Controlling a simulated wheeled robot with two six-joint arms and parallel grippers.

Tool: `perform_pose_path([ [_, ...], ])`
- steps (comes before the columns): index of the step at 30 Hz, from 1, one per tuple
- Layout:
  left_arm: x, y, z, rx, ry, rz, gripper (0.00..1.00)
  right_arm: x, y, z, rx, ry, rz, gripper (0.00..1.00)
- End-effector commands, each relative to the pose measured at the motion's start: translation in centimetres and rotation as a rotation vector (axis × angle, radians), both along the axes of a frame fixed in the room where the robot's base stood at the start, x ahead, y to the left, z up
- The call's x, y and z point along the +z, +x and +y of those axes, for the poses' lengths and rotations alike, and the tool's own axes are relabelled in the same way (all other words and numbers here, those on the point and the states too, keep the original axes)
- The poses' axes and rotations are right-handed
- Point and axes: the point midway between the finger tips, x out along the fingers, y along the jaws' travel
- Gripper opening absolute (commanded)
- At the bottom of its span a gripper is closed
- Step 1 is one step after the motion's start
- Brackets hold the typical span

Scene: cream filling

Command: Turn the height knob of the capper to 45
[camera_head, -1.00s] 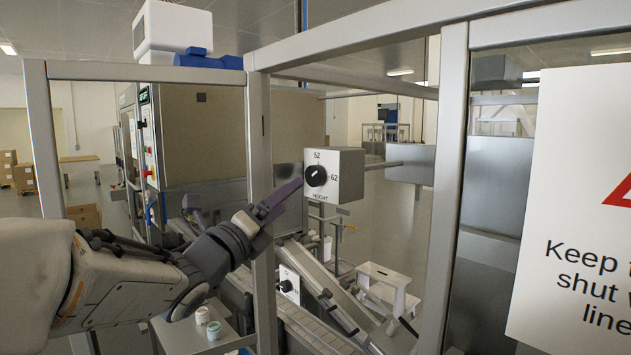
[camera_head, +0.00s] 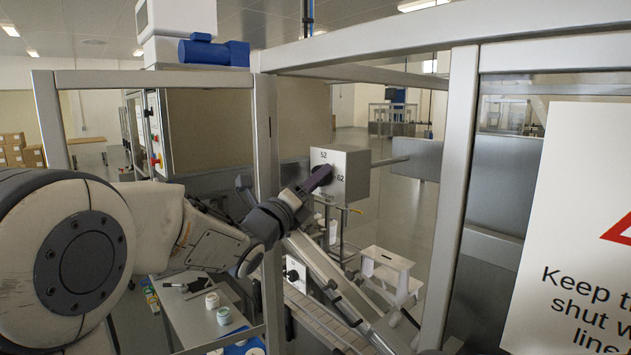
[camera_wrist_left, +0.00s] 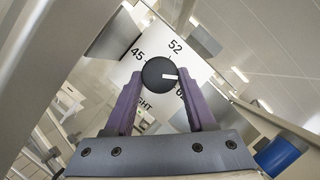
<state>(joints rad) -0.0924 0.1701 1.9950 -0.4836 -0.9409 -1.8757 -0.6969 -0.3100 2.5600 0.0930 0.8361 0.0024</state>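The capper's height control is a pale box (camera_head: 350,176) with a round black height knob, seen best in the left wrist view (camera_wrist_left: 159,73). Its face has the marks 45, 52 and 62. The knob's white pointer line lies toward the 62, which is partly covered by a finger. My left gripper (camera_wrist_left: 160,78) has its two purple fingers on either side of the knob, with their tips close to its edges. Any contact is hard to make out. In the head view the left gripper (camera_head: 318,180) hides most of the knob. My right gripper is not in view.
A metal frame post (camera_head: 268,200) stands just beside my left arm, with a top beam above. Another post (camera_head: 455,200) and a warning sign (camera_head: 575,240) are at the right. A conveyor (camera_head: 325,320) and white stool (camera_head: 388,270) are below.

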Motion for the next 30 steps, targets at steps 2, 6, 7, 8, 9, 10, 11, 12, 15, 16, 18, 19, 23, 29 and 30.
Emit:
perform_pose_path([
  [2, 0.0, 0.0, 0.0, 0.001, 0.0, 0.001, 0.18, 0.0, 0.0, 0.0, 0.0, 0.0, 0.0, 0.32],
  [6, 0.0, 0.0, 0.0, 0.0, -0.001, 0.001, 0.01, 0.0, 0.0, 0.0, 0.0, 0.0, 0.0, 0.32],
  [7, 0.0, 0.0, 0.0, 0.0, -0.002, 0.003, 0.01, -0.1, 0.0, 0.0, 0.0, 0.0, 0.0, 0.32],
  [8, -0.1, 0.0, 0.0, 0.001, -0.004, 0.005, 0.01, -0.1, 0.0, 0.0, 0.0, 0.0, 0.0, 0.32],
  [9, -0.1, 0.0, 0.0, 0.001, -0.007, 0.009, 0.01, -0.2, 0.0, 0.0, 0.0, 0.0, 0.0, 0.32],
  [10, -0.1, 0.0, 0.0, 0.001, -0.011, 0.013, 0.01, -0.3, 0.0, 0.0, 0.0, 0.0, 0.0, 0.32],
  [11, -0.1, 0.0, 0.0, 0.001, -0.017, 0.017, 0.01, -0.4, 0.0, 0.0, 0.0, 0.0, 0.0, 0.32],
  [12, -0.1, -0.1, 0.0, 0.0, -0.027, 0.026, 0.01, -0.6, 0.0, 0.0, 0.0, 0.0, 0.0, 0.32],
  [15, -0.1, -0.1, -0.1, 0.001, -0.058, 0.057, 0.01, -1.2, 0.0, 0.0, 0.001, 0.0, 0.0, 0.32],
  [16, -0.1, -0.1, -0.1, 0.001, -0.071, 0.07, 0.01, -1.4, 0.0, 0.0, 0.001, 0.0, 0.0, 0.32],
  [18, -0.1, -0.2, -0.1, 0.001, -0.102, 0.101, 0.01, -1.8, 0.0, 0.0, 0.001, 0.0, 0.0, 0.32],
  [19, -0.1, -0.2, -0.1, 0.001, -0.118, 0.116, 0.01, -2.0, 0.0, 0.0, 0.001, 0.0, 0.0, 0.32],
  [23, 0.1, -0.2, -0.1, 0.001, -0.189, 0.188, 0.01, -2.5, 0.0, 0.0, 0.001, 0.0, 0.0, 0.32],
  [29, 0.4, -0.2, -0.1, 0.001, -0.292, 0.294, 0.01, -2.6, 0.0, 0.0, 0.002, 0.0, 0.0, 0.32],
  [30, 0.4, -0.2, -0.1, 0.001, -0.311, 0.313, 0.01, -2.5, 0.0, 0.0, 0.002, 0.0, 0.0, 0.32],
])
